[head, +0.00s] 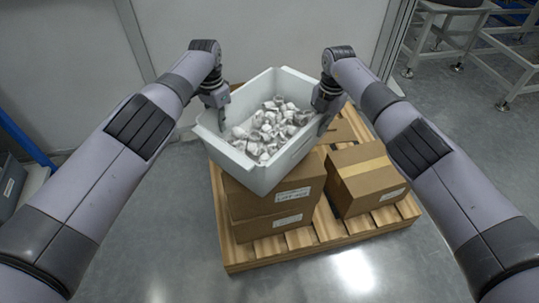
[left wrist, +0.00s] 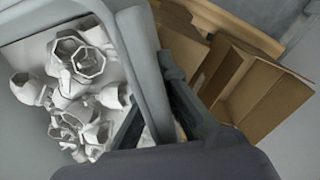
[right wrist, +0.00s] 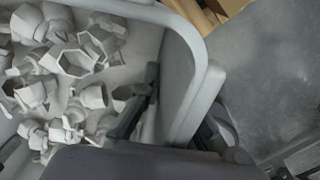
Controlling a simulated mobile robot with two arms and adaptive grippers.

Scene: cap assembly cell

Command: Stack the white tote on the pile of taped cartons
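The white tote (head: 285,165), full of white fittings, is at the centre of the head view. It is over the pile of taped cartons (head: 275,203), two high, and hides most of the top one. I cannot tell whether it touches the top carton. My left gripper (head: 222,112) is at its left wall, and the wall (left wrist: 150,85) runs between the fingers in the left wrist view. My right gripper (head: 325,115) is at the opposite wall, with one finger inside and one outside the wall (right wrist: 185,75). Both look shut on the tote.
The cartons stand on a wooden pallet (head: 300,240). A single taped carton (head: 365,180) stands to the right of the pile. A metal-framed bench (head: 480,45) is at the back right, and a wall is behind the pallet. The floor in front is clear.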

